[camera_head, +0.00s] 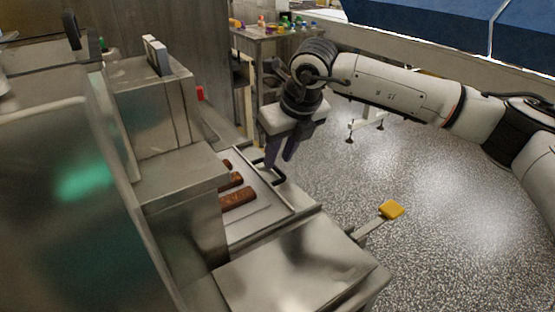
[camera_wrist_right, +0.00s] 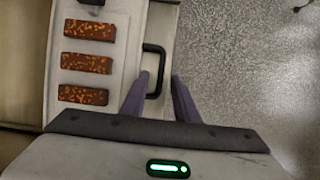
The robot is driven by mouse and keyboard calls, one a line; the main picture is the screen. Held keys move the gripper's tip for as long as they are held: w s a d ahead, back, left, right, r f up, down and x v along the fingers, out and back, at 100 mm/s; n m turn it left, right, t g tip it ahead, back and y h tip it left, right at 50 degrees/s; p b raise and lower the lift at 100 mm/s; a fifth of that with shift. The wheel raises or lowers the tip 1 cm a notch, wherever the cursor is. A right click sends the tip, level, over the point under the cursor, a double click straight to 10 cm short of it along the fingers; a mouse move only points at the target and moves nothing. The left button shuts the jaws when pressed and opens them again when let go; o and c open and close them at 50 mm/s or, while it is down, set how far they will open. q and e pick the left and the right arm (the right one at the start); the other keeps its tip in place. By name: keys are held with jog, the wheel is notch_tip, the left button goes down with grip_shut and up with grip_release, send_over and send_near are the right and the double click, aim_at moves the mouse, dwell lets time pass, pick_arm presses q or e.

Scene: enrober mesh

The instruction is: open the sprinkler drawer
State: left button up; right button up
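The black bar handle (camera_head: 270,172) sticks out from the front edge of the metal unit, beside a pale tray (camera_head: 262,212); I take it as the sprinkler drawer's handle. It also shows in the right wrist view (camera_wrist_right: 160,68). My right gripper (camera_head: 281,160) is at the handle, pointing down. In the right wrist view my right gripper (camera_wrist_right: 159,78) is open, its dark fingers apart, with the handle's outer bar between their tips in the picture. Contact with the handle cannot be told. My left gripper is out of view.
Chocolate bars with orange bits (camera_wrist_right: 88,61) lie on the tray. A yellow-topped piece (camera_head: 391,209) juts out over the floor in front. A table with colourful items (camera_head: 262,33) stands behind. Speckled floor (camera_head: 440,220) to the right is open.

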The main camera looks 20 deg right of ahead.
jog(key=v, duration=0.8)
jog(key=shift+s, duration=0.1)
